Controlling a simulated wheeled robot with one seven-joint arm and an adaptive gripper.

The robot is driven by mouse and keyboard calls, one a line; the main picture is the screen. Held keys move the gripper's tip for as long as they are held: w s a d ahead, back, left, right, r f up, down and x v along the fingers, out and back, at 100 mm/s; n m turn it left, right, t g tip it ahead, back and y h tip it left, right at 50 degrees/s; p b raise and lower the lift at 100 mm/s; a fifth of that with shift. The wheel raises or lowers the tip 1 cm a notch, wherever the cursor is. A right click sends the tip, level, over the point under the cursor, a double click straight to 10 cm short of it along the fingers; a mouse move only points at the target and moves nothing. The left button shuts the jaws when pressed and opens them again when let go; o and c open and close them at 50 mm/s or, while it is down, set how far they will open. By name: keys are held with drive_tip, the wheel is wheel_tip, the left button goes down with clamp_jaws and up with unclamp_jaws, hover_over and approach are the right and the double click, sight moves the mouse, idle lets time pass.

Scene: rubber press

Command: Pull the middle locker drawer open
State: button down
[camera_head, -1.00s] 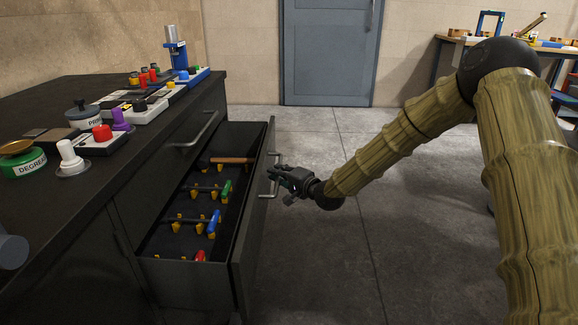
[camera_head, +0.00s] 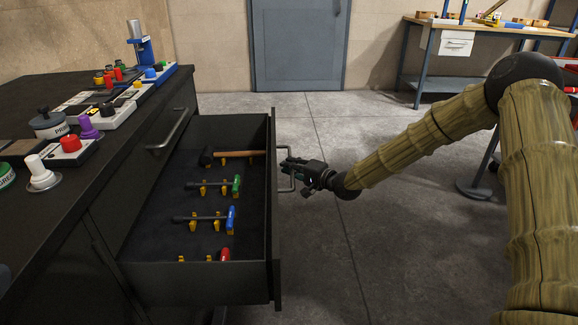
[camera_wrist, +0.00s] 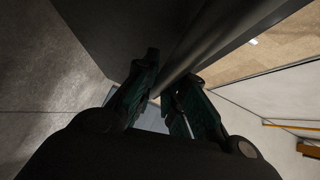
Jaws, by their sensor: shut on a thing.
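The drawer (camera_head: 200,283) stands well out from the dark cabinet, with its inside in plain view. It holds a hammer with a wooden handle (camera_head: 240,154) and several tools with green, blue and red ends on yellow holders. My gripper (camera_head: 288,169) is at the outer side of the drawer front, shut on the drawer's bar handle (camera_head: 291,180). In the wrist view my two fingers (camera_wrist: 165,92) are on either side of the dark handle bar (camera_wrist: 205,45). The exact contact of the fingertips is dark and hard to see.
The cabinet top (camera_head: 90,180) carries a blue press (camera_head: 142,50), several coloured knobs and a grey pot (camera_head: 49,124). Another handle (camera_head: 170,130) is on the cabinet front above the drawer. Open grey floor (camera_head: 390,240) lies to the right. A workbench (camera_head: 470,30) stands at the back right.

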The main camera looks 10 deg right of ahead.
drive_tip(key=shift+f, duration=0.15)
drive_tip(key=c, duration=1.5)
unclamp_jaws()
drive_tip(key=shift+s+d, duration=0.1)
drive_tip(key=v, duration=1.1)
drive_tip(key=shift+s+d, duration=0.2)
drive_tip(key=shift+s, duration=0.15)
